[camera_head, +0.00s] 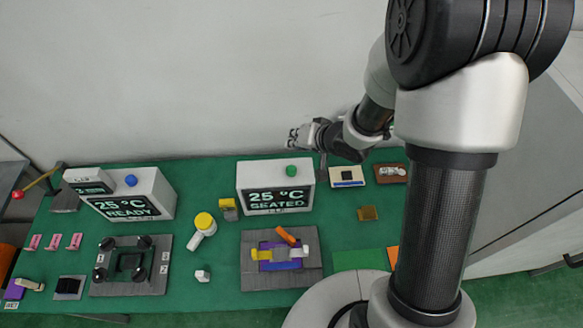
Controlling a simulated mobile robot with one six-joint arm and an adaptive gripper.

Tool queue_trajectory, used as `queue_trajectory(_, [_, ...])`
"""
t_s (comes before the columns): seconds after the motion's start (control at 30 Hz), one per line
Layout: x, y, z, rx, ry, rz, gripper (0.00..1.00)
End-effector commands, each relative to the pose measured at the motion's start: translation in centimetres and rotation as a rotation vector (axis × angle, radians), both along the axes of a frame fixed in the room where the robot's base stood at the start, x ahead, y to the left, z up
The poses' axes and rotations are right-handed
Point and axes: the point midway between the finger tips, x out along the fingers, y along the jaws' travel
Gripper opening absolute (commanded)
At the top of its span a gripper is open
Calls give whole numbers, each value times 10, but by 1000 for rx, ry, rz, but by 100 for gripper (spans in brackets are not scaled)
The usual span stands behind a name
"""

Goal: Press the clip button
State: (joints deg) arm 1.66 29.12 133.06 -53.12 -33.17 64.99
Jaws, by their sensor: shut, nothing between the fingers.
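A grey-white box (246,177) with a dark screen reading "25 °C SEATED" stands near the back middle of the green table, and a round green button (291,171) sits on its top. A similar box (160,187) at the left reads "25 °C READY" and has a round blue button (130,180) on top. No readable label shows which one is the clip button. My gripper (294,138) is shut and empty. It points left and appears just above the green button in the picture, apart from it; its exact height and depth are hard to tell.
In front of the "SEATED" box, a grey plate (311,279) bears a purple, yellow and blue fixture with an orange lever (285,235). A yellow-capped white part (203,224) lies to its left. A grey frame fixture (157,280) stands further left. My arm covers the right side.

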Motion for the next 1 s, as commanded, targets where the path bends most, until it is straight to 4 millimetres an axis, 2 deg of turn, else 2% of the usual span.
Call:
queue_trajectory(0.6, [0, 0, -76, 0, 2, -1, 0])
queue_trajectory(0.73, [0, 0, -83, -1, 0, -1, 0])
queue_trajectory(1.0, [0, 0, -83, -1, 0, 0, 0])
